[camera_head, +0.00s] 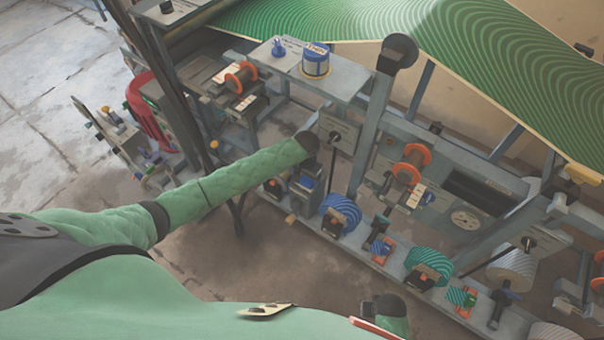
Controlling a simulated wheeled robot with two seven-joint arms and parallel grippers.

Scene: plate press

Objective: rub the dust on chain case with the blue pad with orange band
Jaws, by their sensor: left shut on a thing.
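My left arm reaches in from the left in a green padded sleeve. Its gripper (317,127) is at the dark end of the sleeve, near a grey labelled panel (343,130) on the machine's frame. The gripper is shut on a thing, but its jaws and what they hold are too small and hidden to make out. I cannot pick out the blue pad with orange band for certain. I cannot tell which grey housing is the chain case, and no dust shows clearly.
A blue-and-white tin (316,61) stands on a grey shelf (288,68) behind the hand. Orange-flanged spools (410,165) and a lower rail with a blue ribbed roller (341,212) and a green one (430,262) crowd the right. A green patterned sheet (400,20) hangs above. Floor (50,130) is open at left.

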